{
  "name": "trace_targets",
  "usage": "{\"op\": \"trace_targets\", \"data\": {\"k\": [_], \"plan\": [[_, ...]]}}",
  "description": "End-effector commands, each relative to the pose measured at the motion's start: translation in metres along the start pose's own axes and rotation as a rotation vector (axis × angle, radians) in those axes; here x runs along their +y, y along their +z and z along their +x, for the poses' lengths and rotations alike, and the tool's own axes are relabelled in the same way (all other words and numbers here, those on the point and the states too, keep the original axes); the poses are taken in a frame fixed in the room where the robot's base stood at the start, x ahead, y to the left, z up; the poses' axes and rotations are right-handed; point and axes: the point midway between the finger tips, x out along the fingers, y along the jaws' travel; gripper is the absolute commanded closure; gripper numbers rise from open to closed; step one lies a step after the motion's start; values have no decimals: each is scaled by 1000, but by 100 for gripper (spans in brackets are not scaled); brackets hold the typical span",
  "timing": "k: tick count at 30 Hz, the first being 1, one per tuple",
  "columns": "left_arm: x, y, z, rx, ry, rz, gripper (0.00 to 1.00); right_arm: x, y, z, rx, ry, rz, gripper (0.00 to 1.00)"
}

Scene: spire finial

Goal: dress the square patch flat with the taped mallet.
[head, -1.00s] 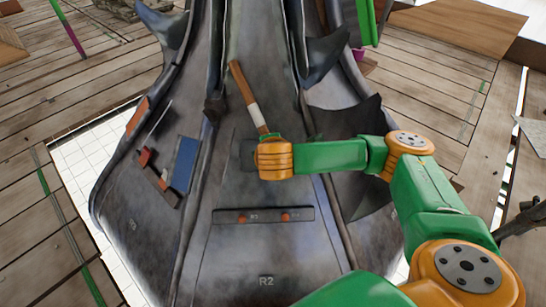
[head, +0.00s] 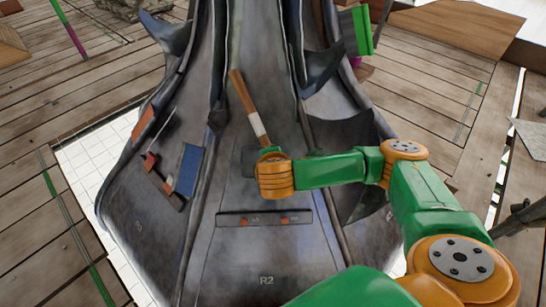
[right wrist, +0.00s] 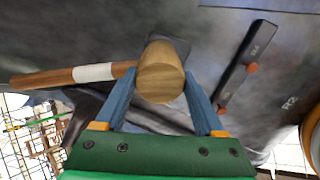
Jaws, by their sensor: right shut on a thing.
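The taped mallet (head: 242,93) has a brown wooden handle with a white tape band and lies slanted up-left over the dark metal panel in the head view. My right gripper (right wrist: 160,80) is shut on its round wooden head (right wrist: 160,82) in the right wrist view, one blue finger on each side. The square patch (head: 248,163) is a dark plate on the panel, partly hidden behind my gripper and the mallet. It also shows behind the mallet head in the wrist view (right wrist: 182,46). I cannot tell whether head and patch touch. My left gripper is not in view.
A dark bar with two orange marks (head: 264,218) crosses the panel below my right gripper, above the label R2. A rack with a red piece (head: 150,161) and a blue block (head: 188,170) sits on the left panel. Raised ribs and dark fins flank the middle panel.

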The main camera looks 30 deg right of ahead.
Motion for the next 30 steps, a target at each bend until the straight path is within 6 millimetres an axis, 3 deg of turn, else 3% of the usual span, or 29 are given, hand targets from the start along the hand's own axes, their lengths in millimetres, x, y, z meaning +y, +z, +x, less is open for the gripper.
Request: {"op": "trace_targets", "data": {"k": [15, 26, 30], "plan": [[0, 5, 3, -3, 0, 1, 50, 1, 0, 1, 0, 3, 2, 100], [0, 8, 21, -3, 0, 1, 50, -1, 0, 44, -3, 3, 4, 100], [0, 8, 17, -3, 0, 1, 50, 1, 0, 40, 0, 4, 2, 100]]}}
